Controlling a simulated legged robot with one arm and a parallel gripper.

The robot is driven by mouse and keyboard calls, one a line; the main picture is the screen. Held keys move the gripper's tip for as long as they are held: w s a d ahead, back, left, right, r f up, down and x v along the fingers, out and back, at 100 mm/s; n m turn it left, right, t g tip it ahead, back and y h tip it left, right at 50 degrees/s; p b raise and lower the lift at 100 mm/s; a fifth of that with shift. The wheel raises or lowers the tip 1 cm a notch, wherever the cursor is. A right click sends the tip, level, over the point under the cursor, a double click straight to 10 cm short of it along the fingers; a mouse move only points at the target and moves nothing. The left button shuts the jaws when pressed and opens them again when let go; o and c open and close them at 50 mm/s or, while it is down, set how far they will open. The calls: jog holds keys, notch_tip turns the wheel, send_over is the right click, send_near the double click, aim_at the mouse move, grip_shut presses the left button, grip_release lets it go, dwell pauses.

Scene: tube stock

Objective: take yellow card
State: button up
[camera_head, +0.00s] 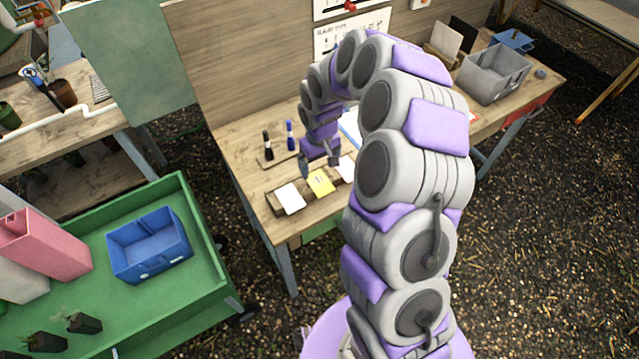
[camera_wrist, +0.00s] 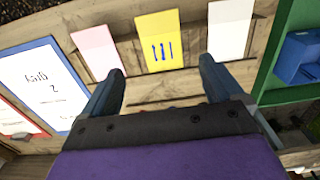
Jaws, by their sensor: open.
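The yellow card (camera_head: 321,183) stands in a wooden holder (camera_head: 273,203) on the workbench, between a white card (camera_head: 289,197) and a paler card (camera_head: 346,168). In the wrist view the yellow card (camera_wrist: 160,42) bears blue marks, with a pink card (camera_wrist: 97,50) on its left and a white card (camera_wrist: 229,30) on its right. My gripper (camera_head: 320,170) is above and just behind the cards. In the wrist view my gripper (camera_wrist: 164,75) is open and empty, its fingers apart on either side below the yellow card. I cannot tell if they touch anything.
A black marker (camera_head: 267,145) and a blue marker (camera_head: 290,136) stand left of my gripper. A framed sheet (camera_wrist: 40,85) lies beside the holder. A green cart (camera_head: 200,290) with a blue bin (camera_head: 148,262) stands left of the bench. A grey crate (camera_head: 494,75) is at the far right.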

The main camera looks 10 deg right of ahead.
aim_at(319, 183)
jog(key=shift+d+f, duration=0.15)
jog(key=shift+f, duration=0.45)
jog(key=shift+s+a+f, duration=0.15)
jog(key=shift+a+f, duration=0.1)
jog(key=shift+f, duration=0.25)
jog(key=f, duration=0.2)
jog(key=f+b, duration=0.1)
jog(key=shift+s+a+f, duration=0.1)
jog(key=shift+a+f, duration=0.2)
jog(key=shift+d+f, duration=0.15)
jog(key=shift+f, duration=0.15)
jog(key=shift+d, duration=0.3)
jog(key=shift+c, duration=1.3)
jog(key=shift+a, duration=0.25)
jog(key=c, duration=0.9)
jog(key=shift+o, duration=0.2)
jog(key=shift+d+r, duration=0.1)
